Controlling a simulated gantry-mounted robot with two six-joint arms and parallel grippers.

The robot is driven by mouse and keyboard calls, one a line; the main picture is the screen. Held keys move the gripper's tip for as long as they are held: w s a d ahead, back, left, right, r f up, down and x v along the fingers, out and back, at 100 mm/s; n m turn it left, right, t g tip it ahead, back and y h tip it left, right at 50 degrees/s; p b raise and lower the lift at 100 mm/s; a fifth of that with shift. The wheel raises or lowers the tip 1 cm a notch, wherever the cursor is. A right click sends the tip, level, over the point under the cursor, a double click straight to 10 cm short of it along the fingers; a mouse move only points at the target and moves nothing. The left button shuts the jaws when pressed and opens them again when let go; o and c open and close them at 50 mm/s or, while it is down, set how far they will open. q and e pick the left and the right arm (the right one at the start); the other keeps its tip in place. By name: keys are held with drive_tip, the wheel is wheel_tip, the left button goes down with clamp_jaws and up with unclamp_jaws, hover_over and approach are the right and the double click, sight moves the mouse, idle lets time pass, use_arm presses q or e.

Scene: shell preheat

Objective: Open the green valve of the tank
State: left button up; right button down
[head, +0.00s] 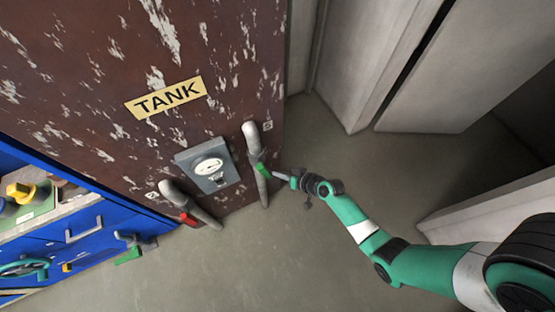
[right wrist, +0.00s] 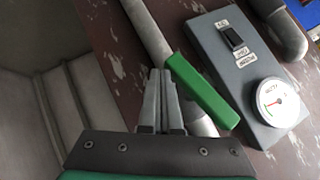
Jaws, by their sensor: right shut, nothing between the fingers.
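The brown, flaking tank (head: 100,90) bears a yellow TANK label (head: 166,97). A grey pipe comes out at its lower right and carries the green valve handle (head: 262,169). In the right wrist view the green handle (right wrist: 203,92) lies roughly along the pipe. My right gripper (head: 281,176) is shut and empty, just right of the handle in the head view. In the right wrist view its fingertips (right wrist: 159,76) are close together beside the handle; I cannot tell whether they touch it. My left gripper is not in view.
A grey gauge box (head: 185,160) with a switch is mounted left of the green valve. A second pipe with a red handle (head: 188,218) is farther left. A blue workbench (head: 95,222) stands at the left edge. The floor (head: 260,265) in front is clear.

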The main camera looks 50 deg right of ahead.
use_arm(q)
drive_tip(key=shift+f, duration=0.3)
use_arm(e)
drive_tip(key=shift+a+f, duration=0.25)
drive_tip(key=shift+f, duration=0.15)
use_arm(q)
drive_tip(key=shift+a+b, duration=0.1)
drive_tip(key=shift+b, duration=0.2)
use_arm(e)
drive_tip(key=shift+w, duration=0.15)
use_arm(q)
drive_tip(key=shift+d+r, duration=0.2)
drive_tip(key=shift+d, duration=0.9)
use_arm(e)
drive_tip(key=s+d+r, duration=0.1)
drive_tip(key=s+d, duration=0.5)
drive_tip(key=s, duration=0.5)
drive_tip(key=shift+s+d, duration=0.15)
drive_tip(key=shift+d, duration=0.1)
